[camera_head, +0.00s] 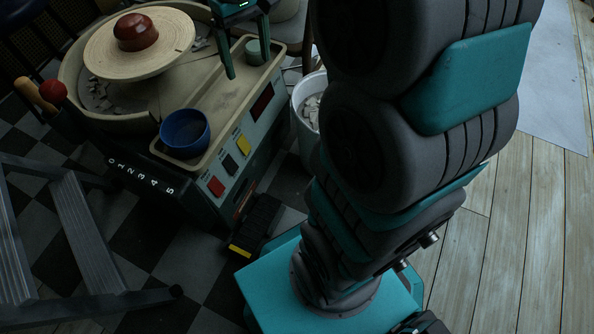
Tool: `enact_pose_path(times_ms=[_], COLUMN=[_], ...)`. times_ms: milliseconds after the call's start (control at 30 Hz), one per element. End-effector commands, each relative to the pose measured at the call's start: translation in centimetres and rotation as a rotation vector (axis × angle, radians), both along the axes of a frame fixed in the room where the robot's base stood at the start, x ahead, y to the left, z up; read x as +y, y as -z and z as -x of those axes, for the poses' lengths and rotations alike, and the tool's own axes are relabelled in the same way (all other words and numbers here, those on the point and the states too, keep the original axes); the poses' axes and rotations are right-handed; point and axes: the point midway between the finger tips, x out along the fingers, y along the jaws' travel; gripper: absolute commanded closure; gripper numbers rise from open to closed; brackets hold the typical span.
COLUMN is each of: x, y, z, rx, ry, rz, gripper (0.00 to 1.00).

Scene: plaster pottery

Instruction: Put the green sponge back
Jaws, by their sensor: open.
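A small pale green round piece (253,52), which looks like the green sponge, sits at the far right end of the pottery wheel's tray (222,110). My gripper (248,68) reaches down from the top edge with its teal fingers spread apart. One finger shows to the left of the green piece and the other along its right side. I cannot tell whether either finger touches it.
A blue bowl (185,132) stands at the tray's near end. A reddish-brown bowl (136,32) sits on the wheel disc (140,58). A white bucket (305,127) is right of the machine.

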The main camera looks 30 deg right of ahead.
Motion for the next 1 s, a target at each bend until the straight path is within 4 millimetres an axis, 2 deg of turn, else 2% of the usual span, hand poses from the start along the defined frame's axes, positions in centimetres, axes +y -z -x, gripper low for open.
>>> enact_pose_path(times_ms=[33,300,500,700,1000], x=[0.6,2.7,3.2,3.4,3.4], y=[0.2,2.7,5.3,6.8,6.9], z=[2.2,13.0,19.8,23.1,23.5], rx=[0.009,0.051,0.082,0.094,0.094], ry=[0.002,0.053,0.106,0.136,0.142], rz=[0.002,0.016,0.027,0.032,0.032], gripper=[0.13,0.13,0.13,0.13,0.13])
